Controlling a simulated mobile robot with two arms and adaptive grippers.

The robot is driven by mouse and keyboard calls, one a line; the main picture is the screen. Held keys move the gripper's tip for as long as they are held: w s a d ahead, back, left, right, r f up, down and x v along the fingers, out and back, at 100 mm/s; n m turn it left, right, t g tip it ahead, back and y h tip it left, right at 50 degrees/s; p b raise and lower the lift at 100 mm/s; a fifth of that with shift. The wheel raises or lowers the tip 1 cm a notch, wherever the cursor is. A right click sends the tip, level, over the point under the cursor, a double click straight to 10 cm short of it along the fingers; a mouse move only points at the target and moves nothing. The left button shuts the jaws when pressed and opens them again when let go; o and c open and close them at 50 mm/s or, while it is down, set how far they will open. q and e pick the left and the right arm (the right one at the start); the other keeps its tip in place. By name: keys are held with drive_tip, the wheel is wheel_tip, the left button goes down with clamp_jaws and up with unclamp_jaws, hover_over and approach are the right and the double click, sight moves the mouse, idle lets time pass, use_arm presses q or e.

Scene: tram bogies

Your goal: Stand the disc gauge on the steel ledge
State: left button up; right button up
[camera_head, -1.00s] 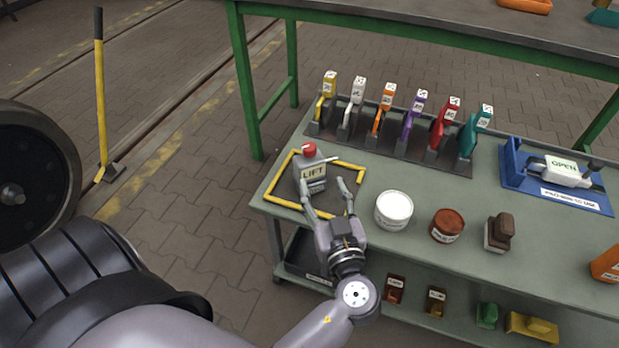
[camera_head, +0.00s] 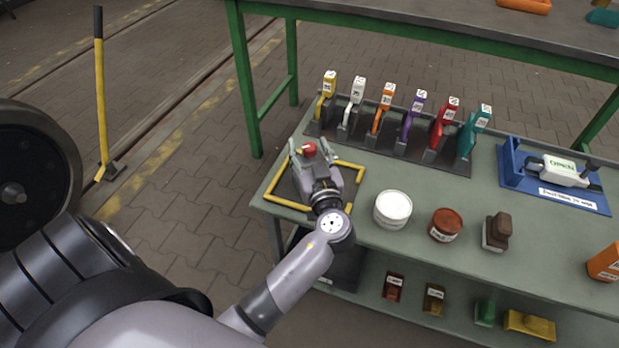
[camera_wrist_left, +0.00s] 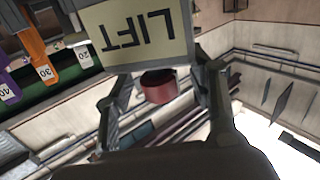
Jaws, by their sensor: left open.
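My left gripper (camera_head: 312,152) is open, with its fingers on either side of a grey box with a red button (camera_head: 309,150). In the left wrist view, the box's LIFT label (camera_wrist_left: 140,30) and red button (camera_wrist_left: 159,86) show close between the fingers; I cannot tell if they touch. No part is clearly marked as a disc gauge or a steel ledge. A rack (camera_head: 455,163) holds several coloured, numbered gauges, among them yellow (camera_head: 327,88), orange (camera_head: 383,110) and red (camera_head: 443,123). My right gripper is not in view.
A yellow frame (camera_head: 347,163) surrounds the box on the green bench (camera_head: 450,270). A white tub (camera_head: 393,210), a brown tin (camera_head: 446,225) and a brown block (camera_head: 497,232) stand to the right. A blue tray (camera_head: 513,177) lies farther right. A wheel (camera_head: 45,150) is at left.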

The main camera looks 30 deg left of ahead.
use_arm(q)
clamp_jaws()
idle(0.7)
idle(0.3)
drive_tip(key=shift+r, duration=0.15)
